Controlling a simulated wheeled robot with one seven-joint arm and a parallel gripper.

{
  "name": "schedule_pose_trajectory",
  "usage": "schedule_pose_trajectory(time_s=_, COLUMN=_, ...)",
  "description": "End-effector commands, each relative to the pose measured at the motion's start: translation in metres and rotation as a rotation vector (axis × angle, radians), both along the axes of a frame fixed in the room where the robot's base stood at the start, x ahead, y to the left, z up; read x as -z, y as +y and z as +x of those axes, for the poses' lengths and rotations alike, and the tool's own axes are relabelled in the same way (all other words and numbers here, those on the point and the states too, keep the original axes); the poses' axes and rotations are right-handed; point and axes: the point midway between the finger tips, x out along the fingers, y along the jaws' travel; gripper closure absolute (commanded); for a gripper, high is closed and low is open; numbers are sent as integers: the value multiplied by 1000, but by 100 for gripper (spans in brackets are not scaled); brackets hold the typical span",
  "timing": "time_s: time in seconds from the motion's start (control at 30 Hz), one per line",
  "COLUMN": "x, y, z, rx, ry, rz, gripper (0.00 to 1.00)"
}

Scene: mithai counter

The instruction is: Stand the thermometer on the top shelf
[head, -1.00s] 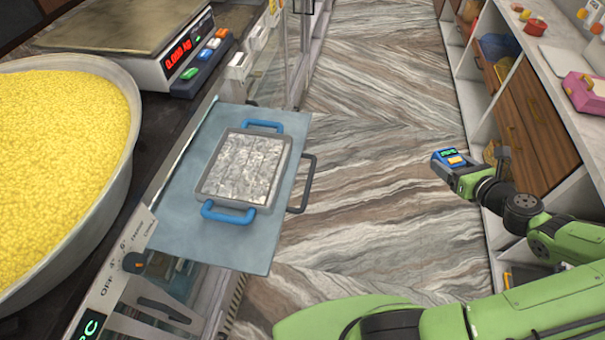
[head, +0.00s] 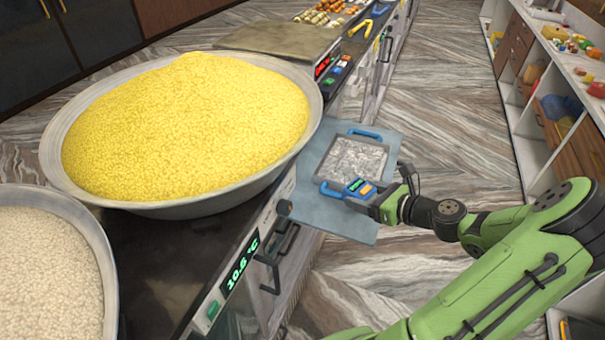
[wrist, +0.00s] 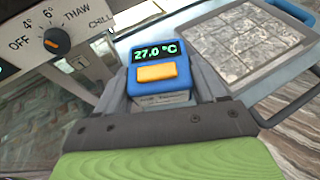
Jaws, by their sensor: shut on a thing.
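The thermometer (head: 359,187) is a small blue device with a green lit display and an orange button. In the wrist view the thermometer (wrist: 156,72) reads 27.0 °C and sits between the fingers. My gripper (head: 371,199) is shut on it and holds it over or near the front edge of the grey-blue pull-out board; the exact height is unclear. My gripper (wrist: 165,97) hides the thermometer's lower part in the wrist view. I cannot tell which surface is the top shelf.
A silvery tray (head: 352,160) with blue handles lies on the board (head: 347,222). A counter control panel has a dial (wrist: 57,41) and a readout (head: 241,265) of 10.5 °C. A large bowl of yellow sweets (head: 190,130) stands left. Open shelving (head: 525,90) is at right, across clear floor.

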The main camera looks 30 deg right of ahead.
Motion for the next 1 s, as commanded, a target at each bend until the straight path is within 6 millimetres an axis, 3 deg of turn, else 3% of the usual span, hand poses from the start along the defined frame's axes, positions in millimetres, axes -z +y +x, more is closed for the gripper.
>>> schedule_pose_trajectory(time_s=0.07, x=6, y=0, z=-1, rx=0, ry=0, rz=3, gripper=63)
schedule_pose_trajectory(time_s=0.2, x=41, y=1, z=-1, rx=0, ry=0, rz=8, gripper=63)
schedule_pose_trajectory(time_s=0.5, x=94, y=0, z=0, rx=0, ry=0, rz=5, gripper=63)
schedule_pose_trajectory(time_s=0.9, x=103, y=0, z=0, rx=-1, ry=0, rz=0, gripper=63)
schedule_pose_trajectory(time_s=0.93, x=103, y=0, z=-1, rx=0, ry=1, rz=0, gripper=27)
schedule_pose_trajectory(time_s=1.0, x=103, y=0, z=-1, rx=0, ry=1, rz=0, gripper=16)
